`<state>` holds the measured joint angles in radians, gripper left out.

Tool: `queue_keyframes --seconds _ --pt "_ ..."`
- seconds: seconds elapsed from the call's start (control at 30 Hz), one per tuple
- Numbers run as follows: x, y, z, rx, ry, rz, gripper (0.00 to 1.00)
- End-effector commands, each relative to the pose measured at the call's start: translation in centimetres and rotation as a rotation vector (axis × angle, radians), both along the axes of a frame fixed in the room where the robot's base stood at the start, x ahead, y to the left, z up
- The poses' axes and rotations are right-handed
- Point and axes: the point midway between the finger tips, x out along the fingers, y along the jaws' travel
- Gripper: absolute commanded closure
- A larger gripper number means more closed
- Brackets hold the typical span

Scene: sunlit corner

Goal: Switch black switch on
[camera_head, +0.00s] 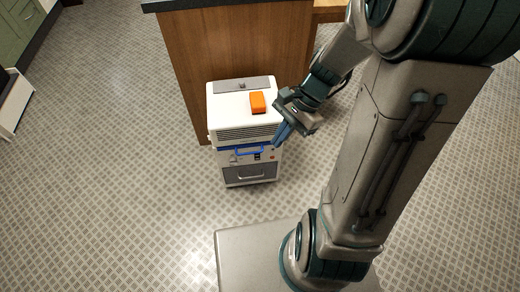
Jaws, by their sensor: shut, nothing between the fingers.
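A white boxy appliance (240,131) stands on the floor in front of a wooden cabinet. Its upright front panel carries a small black switch (257,156), right of the panel's middle; whether it is on or off is too small to tell. A blue handle bar (243,151) runs across the front beside the switch. My gripper (280,139) is shut and empty, with its blue fingers pointing down and left, close to the appliance's upper right front edge, above and right of the switch. Whether the fingers touch the appliance cannot be told.
An orange block (257,102) lies on the appliance's top. A drawer-like grey door (250,174) is below the panel. The wooden cabinet (235,50) blocks the space behind. The tiled floor (120,180) left and front is clear. A green cabinet (20,25) stands far left.

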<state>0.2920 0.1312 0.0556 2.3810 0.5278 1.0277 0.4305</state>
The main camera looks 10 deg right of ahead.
Motion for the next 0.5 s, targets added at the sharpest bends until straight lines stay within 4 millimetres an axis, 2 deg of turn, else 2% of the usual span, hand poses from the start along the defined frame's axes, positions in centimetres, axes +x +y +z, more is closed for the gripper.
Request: queue_keyframes --seconds 0.03,0.5 --pt "0.3 0.0 -2.3 0.031 0.051 -0.062 1.00" --pt "4.0 -0.1 -15.2 0.327 0.504 -0.649 1.00"
